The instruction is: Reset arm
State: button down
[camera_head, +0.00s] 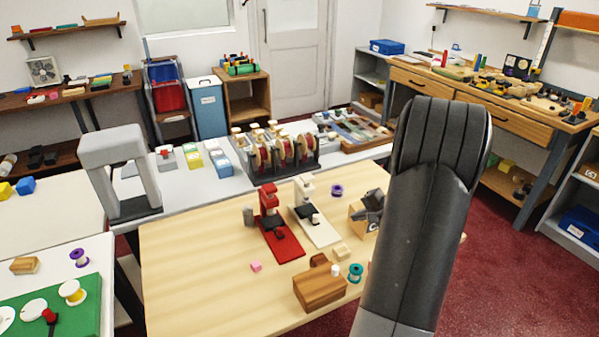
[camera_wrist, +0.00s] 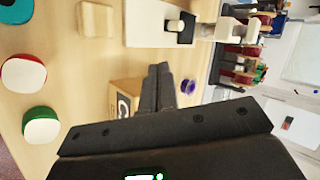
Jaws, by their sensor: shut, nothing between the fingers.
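My gripper (camera_wrist: 160,70) shows in the wrist view with its two dark fingers together and nothing between them. It is over the light wooden table, beside a wooden box with a letter mark (camera_wrist: 126,92), which the fingers partly cover. I cannot tell whether they touch. In the head view my dark arm rises large on the right and hides part of the table's right side. The lettered box (camera_head: 358,213) shows just left of the arm, with dark grey parts in front of it.
A grey arch (camera_head: 113,150) stands behind left. The table's left front is clear.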

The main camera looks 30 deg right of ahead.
jog(key=s+a+r+n+g, duration=0.25)
jog(key=a+r, duration=0.45)
jog(key=a, duration=0.4)
jog(key=s+a+r+n+g, duration=0.15)
jog(key=a+r+n, duration=0.35)
jog(key=a, duration=0.6)
jog(key=s+a+r+n+h, duration=0.2)
jog(key=s+a, duration=0.3)
jog(key=s, duration=0.3)
jog(key=s+a+r+n+t+h, duration=0.1)
jog(key=s+a+r+n+h, duration=0.1)
jog(key=s+a+r, duration=0.3)
jog(key=s+a+n, duration=0.1)
jog(key=s, duration=0.2)
jog(key=shift+s, duration=0.35)
